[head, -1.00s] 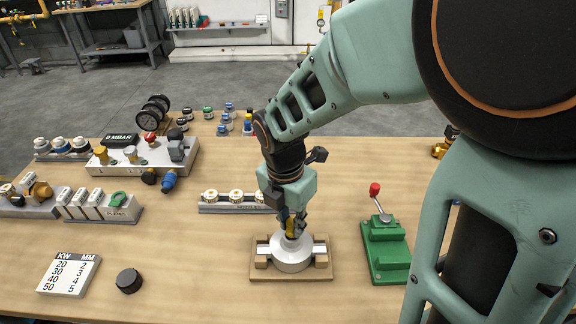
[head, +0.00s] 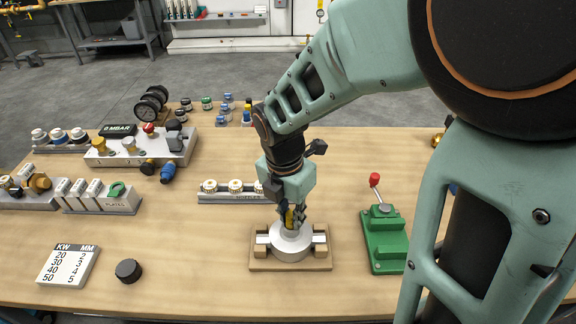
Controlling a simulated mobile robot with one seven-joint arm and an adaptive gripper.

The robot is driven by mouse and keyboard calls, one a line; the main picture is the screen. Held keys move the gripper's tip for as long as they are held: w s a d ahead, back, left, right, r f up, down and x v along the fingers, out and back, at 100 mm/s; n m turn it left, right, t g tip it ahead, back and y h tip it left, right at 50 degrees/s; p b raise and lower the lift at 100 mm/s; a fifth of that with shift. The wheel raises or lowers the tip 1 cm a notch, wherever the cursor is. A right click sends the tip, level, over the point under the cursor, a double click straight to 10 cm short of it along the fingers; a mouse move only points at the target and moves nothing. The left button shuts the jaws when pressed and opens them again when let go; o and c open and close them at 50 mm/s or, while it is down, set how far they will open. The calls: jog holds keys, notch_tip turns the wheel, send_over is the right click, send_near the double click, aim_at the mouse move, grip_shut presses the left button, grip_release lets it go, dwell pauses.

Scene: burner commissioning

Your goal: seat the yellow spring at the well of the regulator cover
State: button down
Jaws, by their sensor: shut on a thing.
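The regulator cover (head: 291,247) is a round pale grey body. It sits in a wooden cradle (head: 262,264) near the front middle of the table. My gripper (head: 292,222) points down right above the cover's centre. A yellow piece, which looks like the yellow spring (head: 289,218), shows between the fingers. The gripper is shut on it. The fingers hide the well, and I cannot tell whether the spring's lower end is inside it.
A green press with a red-knobbed lever (head: 383,236) stands close on the right. A rack of white-and-brass nozzles (head: 236,187) lies behind the cradle. A black cap (head: 128,270) and a number card (head: 69,264) lie front left. The table between card and cradle is mostly clear.

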jog(key=shift+f, duration=0.25)
jog(key=shift+r, duration=0.2)
jog(key=shift+r+p, duration=0.5)
jog(key=shift+p, duration=0.15)
dwell(0.3)
jog(key=shift+f+b, duration=0.3)
jog(key=shift+f, duration=0.4)
dwell(0.4)
jog(key=shift+r, duration=0.15)
jog(key=shift+r+p, duration=0.6)
jog(key=shift+p, duration=0.2)
jog(key=shift+f+b, duration=0.3)
jog(key=shift+f, duration=0.45)
dwell(0.5)
